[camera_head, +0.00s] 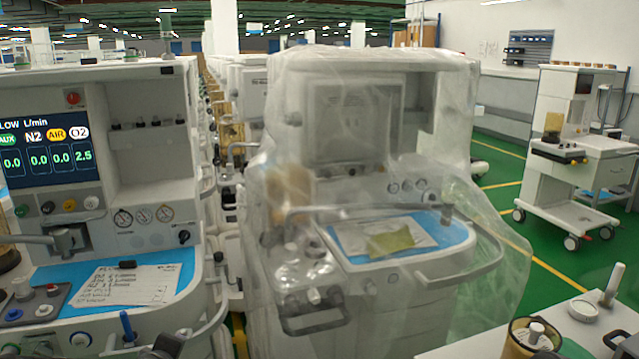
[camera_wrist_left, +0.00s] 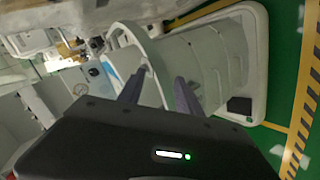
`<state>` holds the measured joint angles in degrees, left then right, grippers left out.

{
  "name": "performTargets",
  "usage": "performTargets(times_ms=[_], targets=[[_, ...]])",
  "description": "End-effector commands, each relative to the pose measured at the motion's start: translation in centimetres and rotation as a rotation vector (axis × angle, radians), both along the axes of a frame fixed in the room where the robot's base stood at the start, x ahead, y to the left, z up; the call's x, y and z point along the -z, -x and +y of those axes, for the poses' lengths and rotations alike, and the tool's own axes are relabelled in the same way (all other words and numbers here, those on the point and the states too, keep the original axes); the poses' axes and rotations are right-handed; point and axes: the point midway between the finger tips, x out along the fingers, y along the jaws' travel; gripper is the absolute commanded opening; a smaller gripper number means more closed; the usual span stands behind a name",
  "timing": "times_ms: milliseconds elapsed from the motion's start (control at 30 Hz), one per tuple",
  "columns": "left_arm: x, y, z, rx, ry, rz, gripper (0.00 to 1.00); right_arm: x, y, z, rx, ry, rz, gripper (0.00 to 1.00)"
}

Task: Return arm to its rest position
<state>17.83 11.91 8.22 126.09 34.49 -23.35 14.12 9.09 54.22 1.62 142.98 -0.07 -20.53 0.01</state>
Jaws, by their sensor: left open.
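Beyond the fingers is the pale side of a cart (camera_wrist_left: 205,65), tilted in this view, above a green floor. I cannot tell whether the fingers touch anything. In the head view a small dark shape shows at the bottom edge, left of centre; I cannot tell whether it is part of my left arm. My right gripper is in neither view.
An anaesthesia cart with a lit screen (camera_head: 55,150) stands at the left. A plastic-covered cart (camera_head: 350,190) stands in the middle. Another cart (camera_head: 570,150) is farther right. A white surface with a brown canister (camera_head: 520,342) is at the lower right. Green floor (camera_head: 555,255) lies open between.

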Motion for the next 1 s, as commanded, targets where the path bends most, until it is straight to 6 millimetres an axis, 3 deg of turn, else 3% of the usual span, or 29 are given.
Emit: performTargets(times_ms=[33,200,267,400,500,600,700,800,1000], targets=[[3.4,1.2,-2.5,0.11,-0.047,0.082,0.41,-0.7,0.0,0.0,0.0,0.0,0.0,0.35],[13.3,7.4,-10.5,0.501,-0.18,0.296,0.41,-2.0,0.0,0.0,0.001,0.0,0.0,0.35],[16.2,10.5,-13.2,0.637,-0.204,0.36,0.41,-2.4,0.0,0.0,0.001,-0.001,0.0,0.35],[21.5,18.8,-18.9,0.925,-0.21,0.491,0.41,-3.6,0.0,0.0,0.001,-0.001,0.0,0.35],[23.7,24.6,-21.7,1.068,-0.178,0.568,0.41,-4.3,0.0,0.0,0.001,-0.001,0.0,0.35],[25.0,29.0,-23.5,1.149,-0.139,0.633,0.41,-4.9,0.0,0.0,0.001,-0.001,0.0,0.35],[25.6,31.5,-24.4,1.185,-0.113,0.678,0.41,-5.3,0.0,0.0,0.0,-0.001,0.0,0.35],[25.8,32.4,-24.9,1.202,-0.104,0.692,0.41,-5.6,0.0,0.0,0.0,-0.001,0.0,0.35],[25.8,32.2,-24.9,1.201,-0.107,0.689,0.41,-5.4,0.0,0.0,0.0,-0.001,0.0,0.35]])
